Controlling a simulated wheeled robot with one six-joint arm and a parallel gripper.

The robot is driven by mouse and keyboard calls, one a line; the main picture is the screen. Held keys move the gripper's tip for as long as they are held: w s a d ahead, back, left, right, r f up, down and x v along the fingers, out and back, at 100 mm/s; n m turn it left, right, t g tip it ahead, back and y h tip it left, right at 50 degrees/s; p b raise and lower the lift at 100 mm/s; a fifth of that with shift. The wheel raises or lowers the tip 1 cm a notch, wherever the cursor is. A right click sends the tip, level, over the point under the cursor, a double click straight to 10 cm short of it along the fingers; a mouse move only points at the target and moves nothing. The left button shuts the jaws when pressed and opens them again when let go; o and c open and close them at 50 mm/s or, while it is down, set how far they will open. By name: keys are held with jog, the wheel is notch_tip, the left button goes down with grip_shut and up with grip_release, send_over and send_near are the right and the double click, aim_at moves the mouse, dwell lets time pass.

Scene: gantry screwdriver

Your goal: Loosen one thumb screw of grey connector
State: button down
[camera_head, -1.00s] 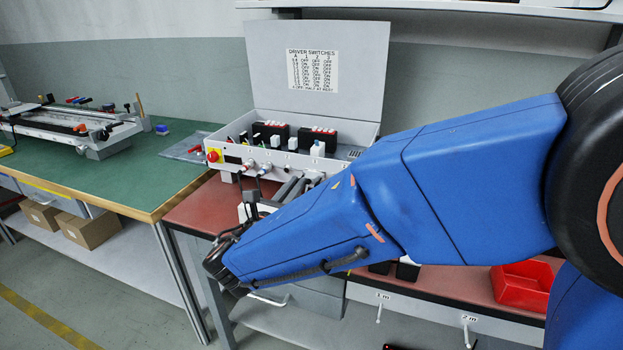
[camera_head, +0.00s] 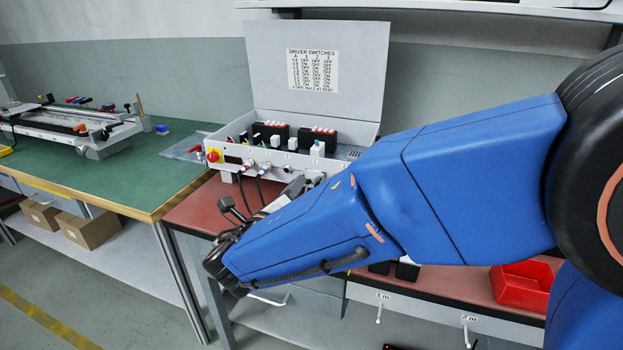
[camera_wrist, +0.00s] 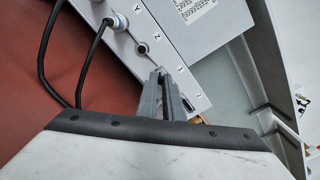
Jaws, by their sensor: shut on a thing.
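The grey control box (camera_head: 232,172) stands at the back of the red bench with its lid up. Its front panel (camera_wrist: 160,22) fills the top of the wrist view, with letters and numbers beside its sockets. My gripper (camera_wrist: 163,80) reaches the panel near the mark 1, its two narrow grey fingers close together and shut on a small part. That part, at the thumb screw of the grey connector, is mostly hidden between the fingertips. The connector's body cannot be made out clearly. In the head view my gripper (camera_head: 297,186) is at the panel, partly behind my arm.
Two black cables (camera_wrist: 86,62) hang from round plugs left of my fingers. A round socket (camera_wrist: 142,48) is close by. A red emergency stop knob (camera_head: 213,156) is at the box's left end. A green bench with a gantry (camera_head: 75,128) stands left.

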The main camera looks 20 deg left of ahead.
jog(key=n, duration=0.6)
jog(key=c, duration=2.1)
grip_release()
